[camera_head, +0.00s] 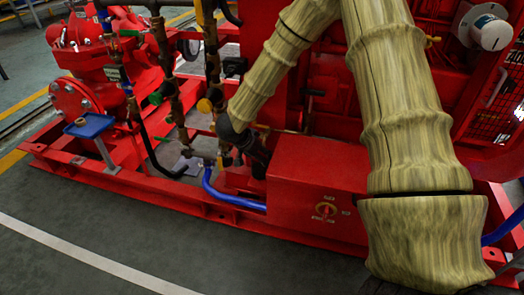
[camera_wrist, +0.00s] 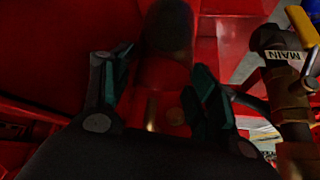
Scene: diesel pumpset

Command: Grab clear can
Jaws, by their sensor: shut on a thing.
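My gripper (camera_head: 258,158) is low beside the red machine in the head view, at the end of my arm. In the wrist view its two dark teal fingers (camera_wrist: 164,62) stand apart, closed on a dim see-through thing, which I take for the clear can (camera_wrist: 166,112). Faint brownish and yellow glints show between the fingers. The can's outline is hard to make out in the shadow. In the head view the can cannot be told apart from the dark gripper and pipes.
A red box (camera_head: 315,190) is right of my gripper, and a blue hose (camera_head: 225,197) runs below it. Brown vertical pipes (camera_head: 172,100) stand to the left. A blue tray (camera_head: 90,126) is on a post farther left. A pipe marked MAIN (camera_wrist: 280,55) is at right. The front floor (camera_head: 150,235) is clear.

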